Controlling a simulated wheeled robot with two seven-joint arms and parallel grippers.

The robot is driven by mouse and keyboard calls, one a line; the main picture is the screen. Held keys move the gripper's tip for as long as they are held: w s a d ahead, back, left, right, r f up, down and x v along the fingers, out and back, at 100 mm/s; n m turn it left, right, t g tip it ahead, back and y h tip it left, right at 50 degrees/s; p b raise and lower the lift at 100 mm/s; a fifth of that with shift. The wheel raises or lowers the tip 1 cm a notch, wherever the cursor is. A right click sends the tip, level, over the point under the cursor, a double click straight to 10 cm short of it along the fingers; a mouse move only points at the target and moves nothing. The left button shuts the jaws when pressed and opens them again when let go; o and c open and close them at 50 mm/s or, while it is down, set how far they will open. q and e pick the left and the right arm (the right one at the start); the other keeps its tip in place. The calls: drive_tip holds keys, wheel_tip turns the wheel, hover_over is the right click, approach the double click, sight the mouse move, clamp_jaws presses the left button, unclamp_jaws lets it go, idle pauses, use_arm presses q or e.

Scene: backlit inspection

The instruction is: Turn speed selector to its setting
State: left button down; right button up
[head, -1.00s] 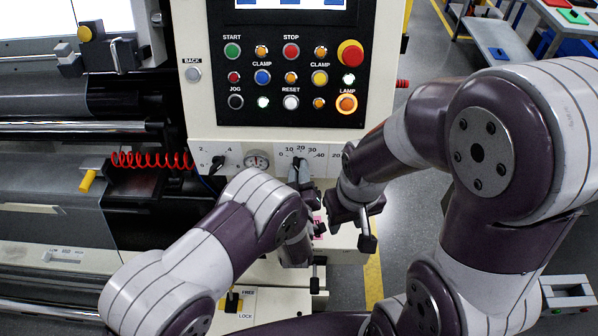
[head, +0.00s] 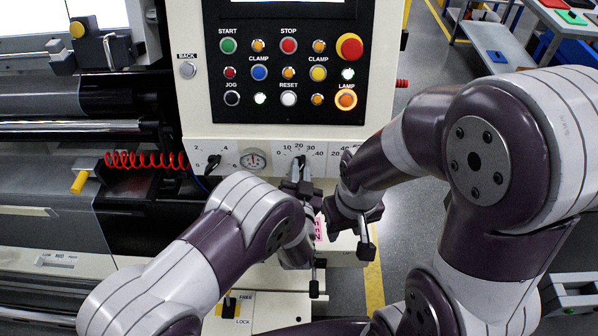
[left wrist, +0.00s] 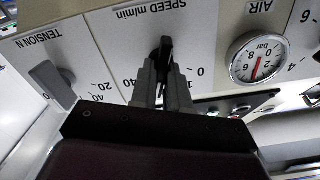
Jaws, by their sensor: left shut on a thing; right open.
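The speed selector (head: 300,160) is a dark knob on the white dial strip below the button panel. It also shows in the left wrist view as a black knob (left wrist: 166,48) under the "SPEED m/min" lettering. My left gripper (head: 297,177) is shut on it, one grey finger on each side in the left wrist view (left wrist: 164,82). In the head view the knob points up near the 20 mark; its exact reading is unclear. My right gripper (head: 347,228) is open and empty, lower right of the selector and in front of the cabinet.
An air gauge (head: 254,160) sits left of the selector. The tension knob (left wrist: 52,84) is on its other side, mostly hidden by my right arm in the head view. The button panel (head: 270,117) is above, and a red coiled hose (head: 145,160) hangs left.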

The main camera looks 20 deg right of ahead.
use_arm(q)
drive_tip(key=shift+m, duration=0.7)
use_arm(e)
drive_tip(key=shift+f, duration=0.15)
use_arm(q)
drive_tip(key=c, duration=1.2)
unclamp_jaws()
drive_tip(key=shift+w, duration=0.1)
use_arm(e)
drive_tip(key=shift+w, duration=0.15)
use_arm(q)
drive_tip(key=shift+f, duration=0.1)
use_arm(e)
drive_tip(key=shift+f, duration=0.1)
